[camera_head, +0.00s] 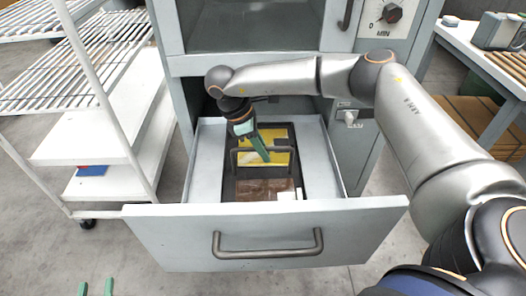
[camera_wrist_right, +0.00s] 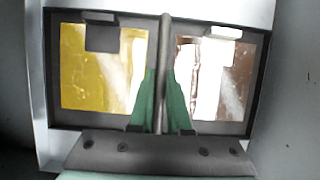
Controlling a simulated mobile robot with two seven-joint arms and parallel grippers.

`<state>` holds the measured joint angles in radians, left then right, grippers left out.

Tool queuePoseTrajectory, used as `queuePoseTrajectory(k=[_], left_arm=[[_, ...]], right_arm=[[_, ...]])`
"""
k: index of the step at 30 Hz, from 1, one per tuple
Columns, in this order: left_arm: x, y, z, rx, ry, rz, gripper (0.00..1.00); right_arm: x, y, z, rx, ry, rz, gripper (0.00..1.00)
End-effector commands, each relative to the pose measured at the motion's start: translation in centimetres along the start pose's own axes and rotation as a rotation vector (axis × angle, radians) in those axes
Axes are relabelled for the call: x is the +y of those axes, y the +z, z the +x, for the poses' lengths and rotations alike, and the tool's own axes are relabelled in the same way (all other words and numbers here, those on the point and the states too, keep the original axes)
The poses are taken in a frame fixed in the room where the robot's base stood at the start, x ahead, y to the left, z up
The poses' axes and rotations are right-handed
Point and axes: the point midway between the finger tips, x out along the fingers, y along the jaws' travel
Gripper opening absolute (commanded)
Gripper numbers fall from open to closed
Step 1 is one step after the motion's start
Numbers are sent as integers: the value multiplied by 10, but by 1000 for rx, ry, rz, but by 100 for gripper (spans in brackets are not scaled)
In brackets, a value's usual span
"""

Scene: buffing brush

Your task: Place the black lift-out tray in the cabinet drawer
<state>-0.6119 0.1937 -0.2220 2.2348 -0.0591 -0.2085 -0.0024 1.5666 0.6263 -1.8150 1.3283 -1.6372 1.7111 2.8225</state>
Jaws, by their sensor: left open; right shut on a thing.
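The black lift-out tray (camera_head: 295,145) is inside the open cabinet drawer (camera_head: 160,228), between its side walls. A yellow piece and a brown piece lie in its two halves. The tray's dark rim (camera_wrist_right: 262,75) and central handle bar (camera_wrist_right: 166,60) show in the right wrist view. My right gripper (camera_head: 264,156) reaches down over the drawer, its green fingers shut on the handle. I cannot tell whether the tray's underside touches the drawer floor. My left gripper (camera_head: 95,288) is open and empty at the bottom left, with only its green fingertips showing.
The cabinet (camera_head: 185,100) stands behind the drawer, with a knob (camera_head: 391,13) at upper right. A white wheeled rack (camera_head: 110,130) is on the left. Grey floor is clear around the drawer front.

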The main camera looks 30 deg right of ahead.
Motion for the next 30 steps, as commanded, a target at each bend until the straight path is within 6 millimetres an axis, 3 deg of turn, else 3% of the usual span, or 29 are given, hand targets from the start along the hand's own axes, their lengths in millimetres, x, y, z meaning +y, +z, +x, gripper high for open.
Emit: queuePoseTrajectory(k=[12,13,20,30], left_arm=[[-1,-4,0,16,-1,5,46],[-1,-5,0,18,-1,6,46],[-1,-4,0,17,-2,6,46],[-1,-4,0,12,-1,3,46]], right_arm=[[0,-1,2,1,1,0,0],[0,-1,2,1,0,-1,19],[0,-1,2,1,1,-1,45],[0,0,-2,2,2,-1,46]])
